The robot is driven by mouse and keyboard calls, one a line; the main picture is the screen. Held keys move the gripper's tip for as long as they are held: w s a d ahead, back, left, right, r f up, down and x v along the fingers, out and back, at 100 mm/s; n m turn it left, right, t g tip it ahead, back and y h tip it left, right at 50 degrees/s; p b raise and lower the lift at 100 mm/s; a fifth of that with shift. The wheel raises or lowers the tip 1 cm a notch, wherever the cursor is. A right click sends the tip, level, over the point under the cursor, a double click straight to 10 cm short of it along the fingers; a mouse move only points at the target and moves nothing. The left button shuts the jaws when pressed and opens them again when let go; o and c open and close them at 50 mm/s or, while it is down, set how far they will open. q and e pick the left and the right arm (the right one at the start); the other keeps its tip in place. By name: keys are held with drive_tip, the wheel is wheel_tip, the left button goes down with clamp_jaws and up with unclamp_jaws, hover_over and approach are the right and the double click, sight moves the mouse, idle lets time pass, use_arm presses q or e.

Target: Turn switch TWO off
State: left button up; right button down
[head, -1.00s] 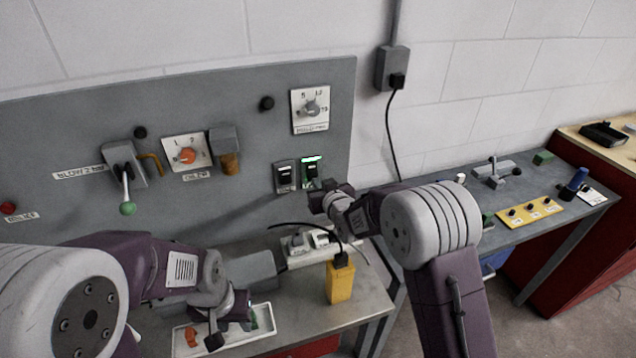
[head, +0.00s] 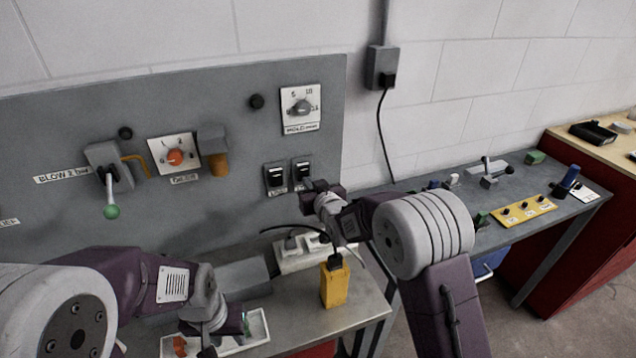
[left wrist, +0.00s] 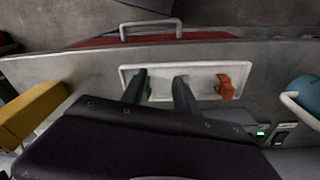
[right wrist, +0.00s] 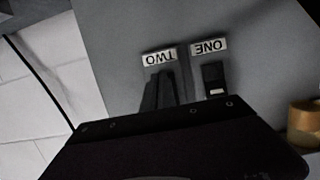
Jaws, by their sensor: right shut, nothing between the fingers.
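Switch TWO (head: 302,171) is the right one of two dark rocker switches on the grey panel. No green light shows on it in the head view. Its label TWO (right wrist: 159,59) appears upside down in the right wrist view, with my fingers covering most of the switch body. Switch ONE (head: 275,178) is beside it and also shows in the right wrist view (right wrist: 214,78). My right gripper (head: 310,188) is shut and empty, its tips at or just in front of switch TWO; contact is unclear. My left gripper (left wrist: 160,84) is open and empty over the white tray (left wrist: 199,67).
A lever with a green knob (head: 111,211), an orange dial (head: 175,157) and a grey dial (head: 301,108) are on the panel.

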sight(306, 170)
use_arm(q)
drive_tip(key=shift+f, duration=0.2)
use_arm(e)
wheel_tip(306, 170, up, 3)
drive_tip(key=shift+w+r, duration=0.1)
drive_tip(key=shift+r, duration=0.1)
use_arm(q)
drive_tip(key=shift+f+b, duration=0.2)
drive_tip(key=shift+b, duration=0.2)
use_arm(e)
drive_tip(key=shift+s+d+r, duration=0.4)
drive_tip(key=shift+d+r, duration=0.2)
drive_tip(key=shift+d, duration=0.1)
use_arm(q)
drive_tip(key=shift+r+p, duration=0.4)
drive_tip(key=shift+p, duration=0.05)
use_arm(e)
drive_tip(key=s+d+r, duration=0.5)
drive_tip(key=d+r, duration=0.1)
drive_tip(key=d, duration=0.2)
drive_tip(key=shift+s+d, duration=0.25)
drive_tip(key=shift+d, duration=0.05)
drive_tip(key=shift+f, duration=0.1)
